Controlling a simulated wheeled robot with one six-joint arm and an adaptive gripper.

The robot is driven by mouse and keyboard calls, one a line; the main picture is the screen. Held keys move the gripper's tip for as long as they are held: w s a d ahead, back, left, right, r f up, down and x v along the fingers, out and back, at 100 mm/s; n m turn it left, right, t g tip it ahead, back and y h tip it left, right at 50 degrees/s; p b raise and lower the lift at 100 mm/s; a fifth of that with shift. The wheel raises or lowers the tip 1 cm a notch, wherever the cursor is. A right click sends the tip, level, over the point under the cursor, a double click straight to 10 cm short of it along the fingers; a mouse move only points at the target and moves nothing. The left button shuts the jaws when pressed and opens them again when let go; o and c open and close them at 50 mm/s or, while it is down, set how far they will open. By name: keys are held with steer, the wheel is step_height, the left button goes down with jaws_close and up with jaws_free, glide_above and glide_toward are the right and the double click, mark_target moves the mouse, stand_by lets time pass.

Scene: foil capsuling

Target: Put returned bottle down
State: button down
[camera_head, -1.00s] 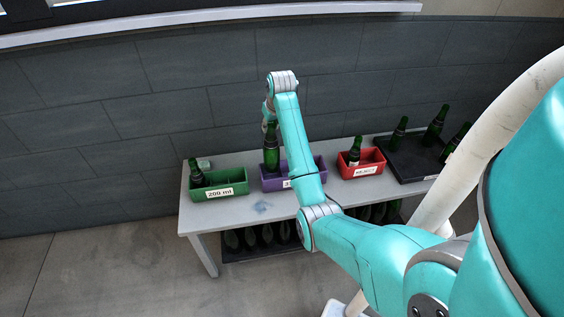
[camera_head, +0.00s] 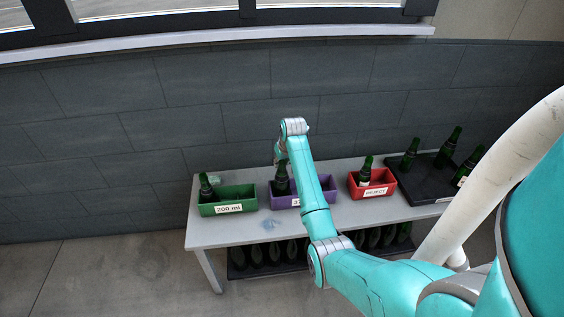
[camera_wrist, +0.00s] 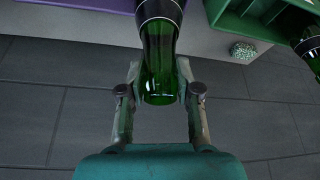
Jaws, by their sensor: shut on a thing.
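My gripper (camera_wrist: 160,82) is shut on a dark green glass bottle (camera_wrist: 160,50), with a finger on each side of it. In the head view the bottle (camera_head: 282,186) hangs at the purple bin (camera_head: 262,198), its lower part hidden by the bin's front wall. I cannot tell whether it touches the bin floor. The purple bin's edge also shows at the top of the wrist view (camera_wrist: 92,5).
A green bin (camera_head: 240,199) labelled 200 ml, left, holds a bottle (camera_head: 206,187). A red bin (camera_head: 385,181) labelled REJECT, right, holds another (camera_head: 365,172). A black tray (camera_head: 425,190) with bottles stands far right. The table front (camera_head: 235,235) is clear; a wall rises behind.

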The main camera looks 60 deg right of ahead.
steer(key=c, duration=0.8)
jaws_free()
steer(key=shift+f, duration=0.1)
